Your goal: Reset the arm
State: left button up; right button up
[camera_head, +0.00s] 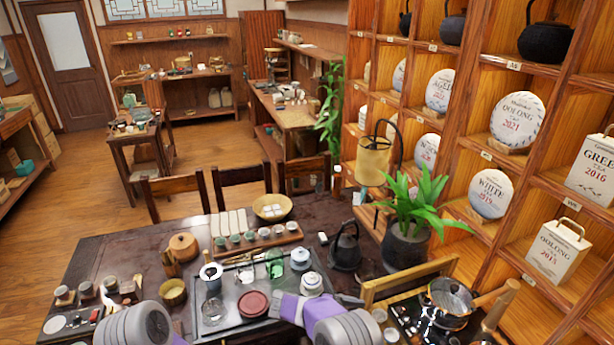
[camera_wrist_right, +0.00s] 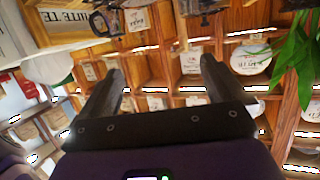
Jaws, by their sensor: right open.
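My right gripper (camera_wrist_right: 163,68) is open in the right wrist view, with two dark fingers apart and nothing between them. Beyond it are wooden shelf compartments, out of focus. In the head view, my right arm (camera_head: 320,308) comes in at the bottom middle, over the front of the dark tea table (camera_head: 105,255); its fingers are not clear there. My left arm (camera_head: 135,326) shows at the bottom left, and its gripper is outside the picture.
A wooden shelf wall with tea cakes (camera_head: 518,120) and kettles stands at the right. A potted plant (camera_head: 408,240), a black kettle (camera_head: 345,247), a dark tea tray (camera_head: 232,322) with cups and a glass pot (camera_head: 450,298) crowd the table. Chairs (camera_head: 175,190) stand behind it.

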jog(key=w+d+f+n+t+y, duration=0.3)
jog(key=w+d+f+n+t, duration=0.3)
jog(key=d+f+t, duration=0.1)
jog(key=s+a+f+n+t+y, duration=0.1)
jog(key=s+f+n+y, duration=0.15)
jog(key=f, duration=0.25)
jog(key=s+a+f+n+y, duration=0.1)
jog(key=s+f+n+y, duration=0.1)
jog(key=f+y, duration=0.2)
jog(key=s+a+f+n+g+y, duration=0.1)
jog(key=s+a+n+g+y, duration=0.15)
jog(key=s, duration=0.55)
jog(key=s+a+f+n+g+y, duration=0.1)
jog(key=s+a+f+g+y, duration=0.15)
jog(key=s, duration=0.55)
jog(key=s+a+n+g+y, duration=0.1)
jog(key=s+a+g+y, duration=0.2)
jog(key=s, duration=0.5)
pick_arm(q)
notch_tip(320, 180, down, 10)
jog(key=w+b, duration=0.1)
jog(key=b, duration=0.9)
jog(key=shift+f, duration=0.15)
pick_arm(e)
notch_tip(320, 180, down, 10)
jog(key=s+y, duration=0.1)
jog(key=s, duration=0.1)
jog(key=shift+a+n+t, duration=0.4)
